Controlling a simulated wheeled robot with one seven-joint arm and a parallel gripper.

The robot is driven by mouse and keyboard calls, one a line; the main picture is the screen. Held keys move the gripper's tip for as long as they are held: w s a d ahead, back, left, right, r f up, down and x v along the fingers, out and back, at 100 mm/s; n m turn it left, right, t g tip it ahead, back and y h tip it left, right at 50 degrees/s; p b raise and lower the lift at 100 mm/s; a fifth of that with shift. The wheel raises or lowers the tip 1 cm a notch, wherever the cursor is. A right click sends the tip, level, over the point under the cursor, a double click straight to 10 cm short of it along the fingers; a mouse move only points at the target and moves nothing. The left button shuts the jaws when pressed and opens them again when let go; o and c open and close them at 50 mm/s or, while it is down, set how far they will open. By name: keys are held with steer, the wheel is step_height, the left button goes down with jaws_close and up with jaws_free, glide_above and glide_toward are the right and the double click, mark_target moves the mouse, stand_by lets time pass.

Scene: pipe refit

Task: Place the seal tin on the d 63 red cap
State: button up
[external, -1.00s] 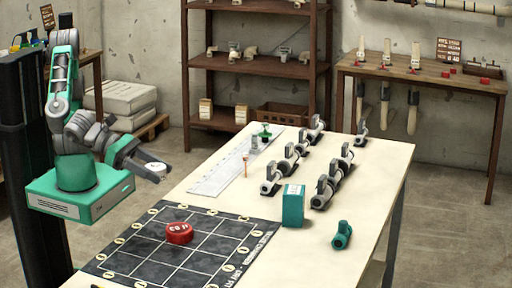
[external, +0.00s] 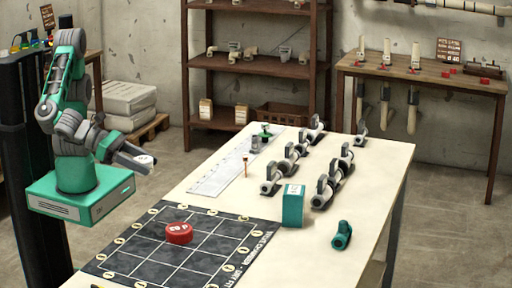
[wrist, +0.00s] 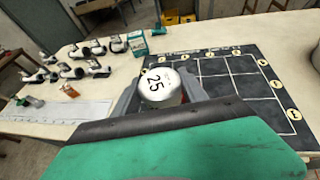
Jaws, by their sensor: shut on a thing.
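My gripper (external: 144,163) is up in the air left of the table, beyond the mat's left side. In the wrist view it is shut on a round tin with a white top marked 25 (wrist: 158,84), which looks like the seal tin. The tin sits between the two grey fingers with its top facing the camera. The red cap (external: 179,233) lies on the dark gridded mat (external: 140,262), with white marks on its top and nothing on it. My gripper is apart from the cap.
Several grey valve fittings (external: 272,178) stand on the table's far half. A teal box (external: 292,206) and a teal fitting (external: 342,235) are right of the mat. A light strip (external: 215,178) holds small items. The mat around the cap is clear.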

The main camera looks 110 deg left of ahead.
steer(key=w+d+f+b, duration=0.1)
steer(key=w+d+f, duration=0.1)
steer(key=w+f, duration=0.35)
steer(key=b, duration=0.1)
glide_above(179, 228)
steer(key=s, duration=0.1)
steer(key=f, duration=0.2)
steer(key=shift+a+f, duration=0.2)
steer(key=shift+f, duration=0.2)
steer(key=shift+w+d+f, duration=0.1)
steer(key=shift+w+f, duration=0.15)
steer(key=shift+f, duration=0.05)
steer(key=shift+w+d+f+b, duration=0.1)
steer(key=shift+f+b, duration=0.15)
steer(key=shift+f, duration=0.35)
steer(key=shift+w+a+f+b, duration=0.1)
steer(key=shift+f+b, duration=0.1)
steer(key=shift+f, duration=0.35)
steer(key=shift+w+d+f+b, duration=0.1)
steer(key=shift+f+b, duration=0.15)
steer(key=shift+f, duration=0.35)
steer(key=shift+f, duration=0.2)
steer(key=o, duration=1.4)
steer(key=shift+c, duration=0.2)
steer(key=shift+r, duration=0.1)
